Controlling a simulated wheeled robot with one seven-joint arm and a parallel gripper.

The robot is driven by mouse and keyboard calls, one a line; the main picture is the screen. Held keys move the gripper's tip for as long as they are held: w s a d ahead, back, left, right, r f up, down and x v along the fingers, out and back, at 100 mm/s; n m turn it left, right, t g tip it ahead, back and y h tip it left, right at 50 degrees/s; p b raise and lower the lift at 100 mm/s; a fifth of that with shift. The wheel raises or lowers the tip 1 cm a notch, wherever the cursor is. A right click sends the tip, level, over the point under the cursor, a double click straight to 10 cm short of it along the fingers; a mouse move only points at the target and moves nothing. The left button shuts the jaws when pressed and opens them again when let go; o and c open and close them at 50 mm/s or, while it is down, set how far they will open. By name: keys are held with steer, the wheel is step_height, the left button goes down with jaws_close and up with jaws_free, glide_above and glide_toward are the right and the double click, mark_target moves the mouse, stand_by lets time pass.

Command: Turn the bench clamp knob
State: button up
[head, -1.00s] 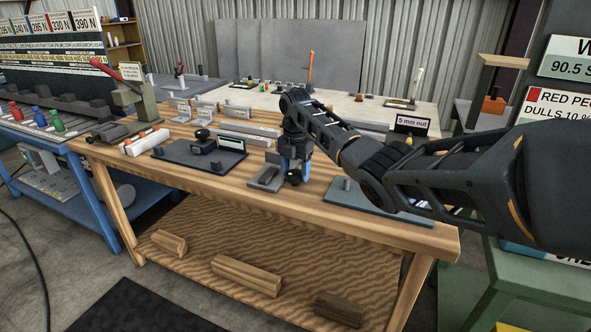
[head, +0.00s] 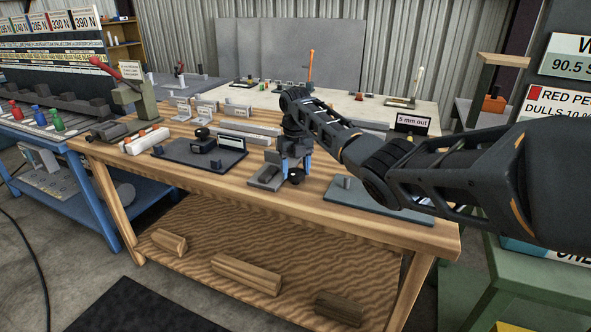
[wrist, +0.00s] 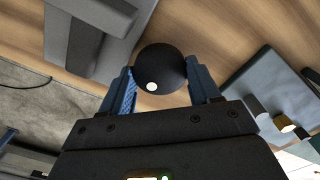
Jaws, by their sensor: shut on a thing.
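The bench clamp (head: 265,178) is a grey block on the wooden bench, with a black round knob (head: 294,175) at its right end. My gripper (head: 296,170) points down over the knob, with a blue finger on either side. In the wrist view the black knob (wrist: 160,68) with a white dot sits between the blue fingers of my gripper (wrist: 162,80), which are shut on it. The grey clamp body (wrist: 90,40) lies at upper left there. The contact faces are partly hidden by the knob and fingers.
A grey plate with a peg (head: 375,202) lies right of the clamp. A dark plate with a black-knobbed block (head: 198,155) lies left. A "5 mm out" sign (head: 411,125) stands behind. The bench's front edge (head: 270,201) is close to the clamp.

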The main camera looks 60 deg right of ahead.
mark_target(295, 172)
steer(key=shift+n, duration=0.6)
steer(key=o, duration=1.1)
steer(key=shift+c, duration=0.2)
step_height(295, 172, up, 8)
steer(key=shift+f+b, duration=0.1)
steer(key=shift+b, duration=0.35)
